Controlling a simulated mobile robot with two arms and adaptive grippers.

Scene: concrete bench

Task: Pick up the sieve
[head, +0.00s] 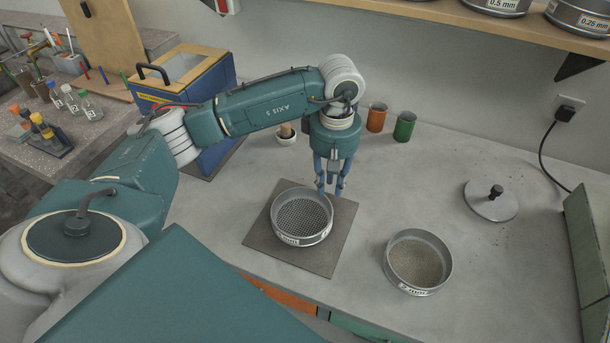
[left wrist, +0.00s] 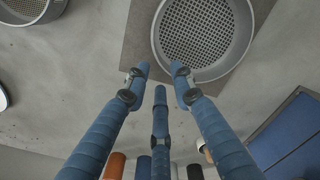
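A round metal sieve with an open mesh (head: 302,214) stands on a dark square mat (head: 262,237) in the middle of the bench. A second round sieve (head: 418,262), holding sandy grains, stands to the right. My left gripper (head: 331,190) points down by the back right rim of the mesh sieve in the head view. Its three blue fingers are spread, with nothing between them. In the left wrist view, the fingertips (left wrist: 160,78) show at the edge of the mesh sieve (left wrist: 208,30); I cannot tell whether they touch it. My right gripper is out of view.
A round lid with a knob (head: 491,200) lies at the right. An orange cup (head: 376,118), a green cup (head: 404,127) and a small white mortar (head: 286,135) stand behind the gripper. A blue box (head: 215,90) stands at the left. A shelf (head: 430,12) overhangs the back.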

